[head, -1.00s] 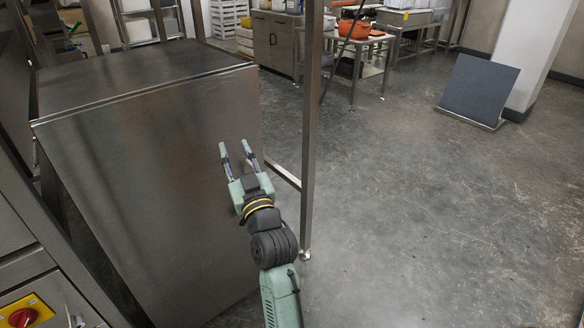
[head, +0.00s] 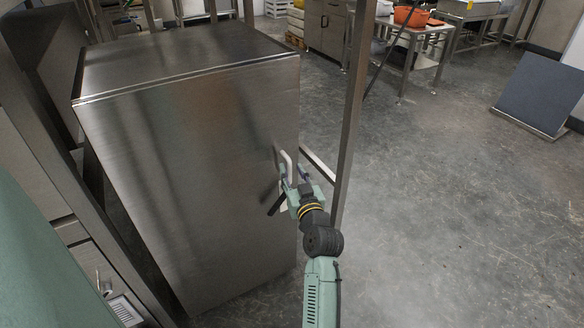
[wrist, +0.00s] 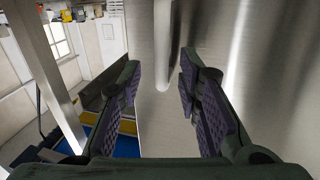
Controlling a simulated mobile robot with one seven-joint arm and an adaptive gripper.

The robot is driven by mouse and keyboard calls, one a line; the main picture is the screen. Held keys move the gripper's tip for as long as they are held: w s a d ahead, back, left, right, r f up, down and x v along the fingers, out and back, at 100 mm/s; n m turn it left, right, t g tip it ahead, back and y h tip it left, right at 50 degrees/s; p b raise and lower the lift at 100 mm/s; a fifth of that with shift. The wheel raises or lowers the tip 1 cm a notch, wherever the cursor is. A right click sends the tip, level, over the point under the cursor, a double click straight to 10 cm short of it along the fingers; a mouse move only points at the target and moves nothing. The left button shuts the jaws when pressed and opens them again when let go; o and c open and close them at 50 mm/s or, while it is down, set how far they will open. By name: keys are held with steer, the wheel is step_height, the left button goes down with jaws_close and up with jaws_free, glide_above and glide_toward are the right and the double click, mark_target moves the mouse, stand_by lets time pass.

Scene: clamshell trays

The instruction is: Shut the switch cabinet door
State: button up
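The switch cabinet is a large brushed-steel box. Its front door (head: 190,170) fills the left and middle of the head view and looks close to flush along the top edge; I cannot tell whether a small gap remains at the side. A pale bar handle (head: 287,158) stands upright near the door's right edge. My gripper (head: 293,174) is at the handle's lower part. In the wrist view the handle (wrist: 162,45) runs down between the two spread fingers of my gripper (wrist: 160,78), with room visible on both sides. The fingers are open, not visibly pressing the bar.
A steel post (head: 352,110) rises just right of the cabinet and my arm. A steel table (head: 405,50) with an orange pot (head: 411,16) stands behind. A dark panel (head: 541,92) leans at the right. The floor (head: 450,210) on the right is clear.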

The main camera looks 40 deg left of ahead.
steer(key=shift+w+a, duration=0.35)
steer(key=shift+a, duration=0.2)
steer(key=shift+c, duration=0.5)
jaws_close()
steer(key=shift+w+d, duration=0.1)
